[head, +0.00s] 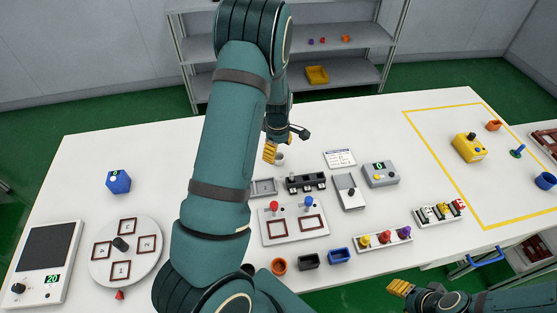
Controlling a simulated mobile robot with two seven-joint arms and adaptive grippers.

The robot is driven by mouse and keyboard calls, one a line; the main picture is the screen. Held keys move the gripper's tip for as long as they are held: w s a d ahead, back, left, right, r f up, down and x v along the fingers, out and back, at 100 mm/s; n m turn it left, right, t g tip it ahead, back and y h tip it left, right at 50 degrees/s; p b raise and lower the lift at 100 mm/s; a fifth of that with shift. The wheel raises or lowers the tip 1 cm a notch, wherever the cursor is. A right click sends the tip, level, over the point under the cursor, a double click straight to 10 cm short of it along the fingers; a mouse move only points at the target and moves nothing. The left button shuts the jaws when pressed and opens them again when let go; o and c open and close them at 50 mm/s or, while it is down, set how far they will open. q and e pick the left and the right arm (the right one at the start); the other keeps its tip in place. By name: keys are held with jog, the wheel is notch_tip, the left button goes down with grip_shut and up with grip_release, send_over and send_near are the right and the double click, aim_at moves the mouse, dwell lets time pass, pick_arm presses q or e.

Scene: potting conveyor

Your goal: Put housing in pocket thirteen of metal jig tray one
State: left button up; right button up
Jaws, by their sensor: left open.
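My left gripper (271,152) is open above the far middle of the white table, its yellow fingertips pointing down. A small grey round piece (280,159) shows beside the fingertips; I cannot tell whether they touch it. Small open housings stand at the near edge: an orange one (279,267), a black one (308,262) and a blue one (340,256). I cannot tell which one the task means. A dark-framed tray (544,141), partly cut off at the right edge, may be a jig tray; its pockets are not readable. My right gripper (400,287) is low at the right, its opening unclear.
A fixture plate (294,239) with red and blue knobs lies mid-table. A round turntable (101,266), scale (48,262) and blue box (118,181) are left. A yellow-taped area (430,146) holds a yellow device (468,148). Free room lies at the back left.

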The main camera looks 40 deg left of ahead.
aim_at(279, 157)
pick_arm(q)
jog(key=f, duration=0.4)
jog(key=shift+w+f, duration=0.1)
jog(key=shift+w, duration=0.1)
jog(key=c, duration=1)
